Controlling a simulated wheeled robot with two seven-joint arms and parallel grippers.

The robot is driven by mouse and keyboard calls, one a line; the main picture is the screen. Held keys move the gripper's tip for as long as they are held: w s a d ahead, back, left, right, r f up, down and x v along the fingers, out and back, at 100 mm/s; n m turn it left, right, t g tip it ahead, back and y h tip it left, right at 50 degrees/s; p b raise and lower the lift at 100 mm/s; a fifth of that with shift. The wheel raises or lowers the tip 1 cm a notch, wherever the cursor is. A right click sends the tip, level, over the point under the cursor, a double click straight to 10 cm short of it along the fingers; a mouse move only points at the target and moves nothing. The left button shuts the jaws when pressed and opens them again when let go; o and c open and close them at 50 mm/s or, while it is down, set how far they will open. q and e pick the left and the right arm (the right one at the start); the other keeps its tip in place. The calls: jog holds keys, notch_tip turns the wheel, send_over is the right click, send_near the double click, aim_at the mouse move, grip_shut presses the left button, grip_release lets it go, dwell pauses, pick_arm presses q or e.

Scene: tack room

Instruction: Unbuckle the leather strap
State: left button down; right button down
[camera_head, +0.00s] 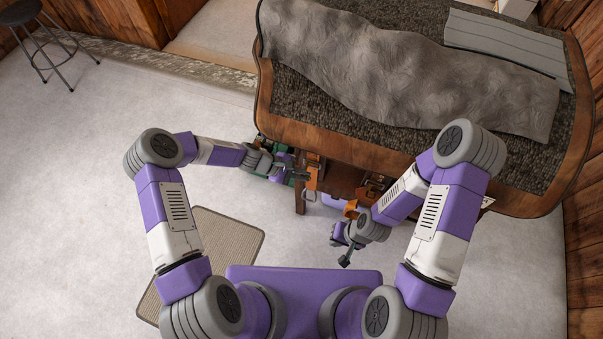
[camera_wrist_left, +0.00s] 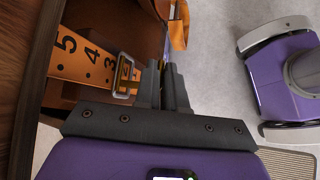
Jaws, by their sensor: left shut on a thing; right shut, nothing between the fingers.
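The orange leather strap (camera_wrist_left: 80,62) with black numbers 5, 4 and 3 runs across the left of the left wrist view. Its metal buckle (camera_wrist_left: 125,73) lies just left of my left fingers. In the head view, part of the strap (camera_head: 311,178) hangs at the table's near edge. My left gripper (camera_wrist_left: 166,86) is shut beside the buckle, on what seems to be a part of the strap; the fingers hide the exact grip. It also shows in the head view (camera_head: 302,175). My right gripper (camera_head: 346,260) is shut and empty, lower and to the right.
A large wooden table (camera_head: 345,150) with a dark top carries a crumpled grey cover (camera_head: 400,75) and a folded grey cloth (camera_head: 505,42). A loose orange band (camera_wrist_left: 178,25) hangs beyond my left fingers. A mat (camera_head: 225,240) lies on open floor; a stool (camera_head: 50,45) stands far left.

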pick_arm(q)
jog(key=shift+w+d+r+n+g+p, duration=0.2)
jog(key=shift+r+n+g+p, duration=0.15)
jog(key=shift+r+g, duration=0.15)
dwell(0.3)
jog(key=c, duration=1.3)
grip_release()
jog(key=shift+f, duration=0.1)
jog(key=shift+o, duration=0.2)
jog(key=v, duration=0.7)
jog(key=shift+a+r, duration=0.15)
jog(key=shift+r, duration=0.15)
